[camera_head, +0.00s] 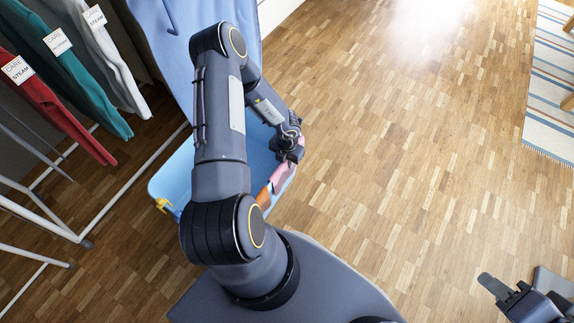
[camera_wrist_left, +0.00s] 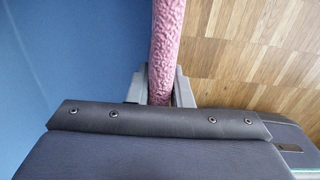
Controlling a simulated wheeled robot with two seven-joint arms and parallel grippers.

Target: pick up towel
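A light blue basket (camera_head: 170,178) stands on the floor under my left arm. A pink towel (camera_head: 282,176) lies along its right rim, with an orange cloth (camera_head: 263,197) beside it. My left gripper (camera_head: 292,153) reaches down at the pink towel's upper end. In the left wrist view the pink towel (camera_wrist_left: 165,45) runs between the two fingers (camera_wrist_left: 161,90), which sit close against both sides of it. The fingertips are partly hidden by the gripper body. My right gripper (camera_head: 522,284) is empty, fingers apart, at the lower right.
Several garments with paper tags hang at the left, including a red one (camera_head: 45,95) and a teal one (camera_head: 80,75). A white metal rack (camera_head: 125,185) stands below them. A blue cloth (camera_head: 180,60) hangs behind my arm. A striped rug (camera_head: 550,85) lies right; the floor between is clear.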

